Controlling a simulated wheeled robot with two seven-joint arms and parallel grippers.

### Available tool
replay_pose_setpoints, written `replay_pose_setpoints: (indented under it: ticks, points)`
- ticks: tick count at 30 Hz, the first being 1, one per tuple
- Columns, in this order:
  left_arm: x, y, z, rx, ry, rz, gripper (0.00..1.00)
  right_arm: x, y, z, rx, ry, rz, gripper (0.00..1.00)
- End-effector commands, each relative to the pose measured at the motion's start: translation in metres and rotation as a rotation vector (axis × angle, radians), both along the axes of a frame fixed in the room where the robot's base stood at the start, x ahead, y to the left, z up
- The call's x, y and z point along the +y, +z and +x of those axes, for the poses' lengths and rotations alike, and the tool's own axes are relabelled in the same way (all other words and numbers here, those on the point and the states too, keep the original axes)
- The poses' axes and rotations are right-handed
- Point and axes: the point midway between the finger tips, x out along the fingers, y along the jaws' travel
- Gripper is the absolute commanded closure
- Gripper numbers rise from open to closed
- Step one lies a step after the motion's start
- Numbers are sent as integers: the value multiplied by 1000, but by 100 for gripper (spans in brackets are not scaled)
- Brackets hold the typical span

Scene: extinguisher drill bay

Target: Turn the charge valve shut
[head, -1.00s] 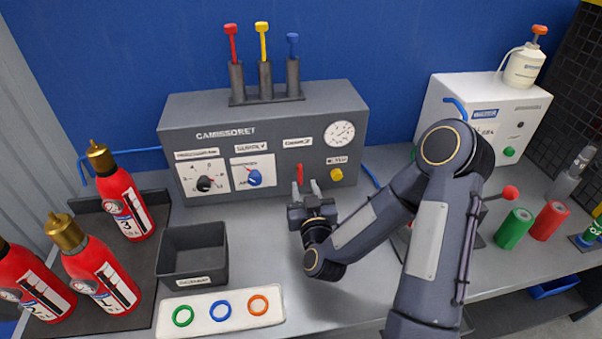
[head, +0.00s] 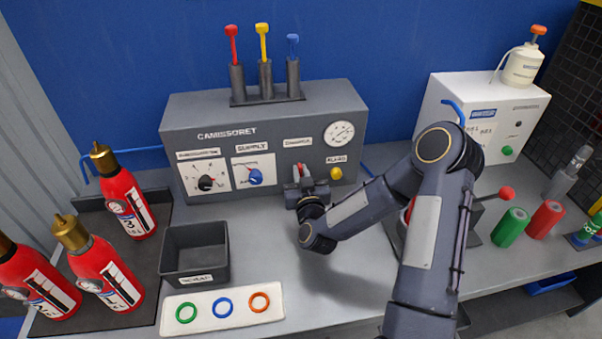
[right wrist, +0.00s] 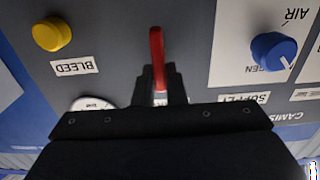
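The charge valve is a red lever (head: 305,170) on the front of the grey panel (head: 350,105), below a small label. In the right wrist view the red lever (right wrist: 157,50) stands upright in the picture. My right gripper (head: 300,182) is at the panel, with its fingers on either side of the lever's near part. In the right wrist view the fingers (right wrist: 160,80) straddle the lever and look open, with narrow gaps; firm contact is not visible. My left gripper is not in view.
A blue supply knob (head: 255,177) is left of the lever, and a yellow bleed button (head: 336,173) is right. A gauge (head: 339,133) sits above. A dark bin (head: 194,235), ring tray (head: 222,322) and red extinguishers (head: 130,205) stand on the left.

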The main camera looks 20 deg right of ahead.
Motion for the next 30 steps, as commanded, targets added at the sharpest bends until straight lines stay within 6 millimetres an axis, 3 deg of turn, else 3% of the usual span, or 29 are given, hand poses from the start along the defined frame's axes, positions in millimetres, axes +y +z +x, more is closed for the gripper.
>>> replay_pose_setpoints:
  ticks: [8, 14, 30]
  points:
    - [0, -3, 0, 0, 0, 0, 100, 0, -1, 0, -4, 0, 10, 100]
    - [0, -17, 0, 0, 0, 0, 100, -1, -3, -1, -22, -1, 74, 100]
    - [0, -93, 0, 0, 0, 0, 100, -9, -8, -3, -142, 0, 516, 100]
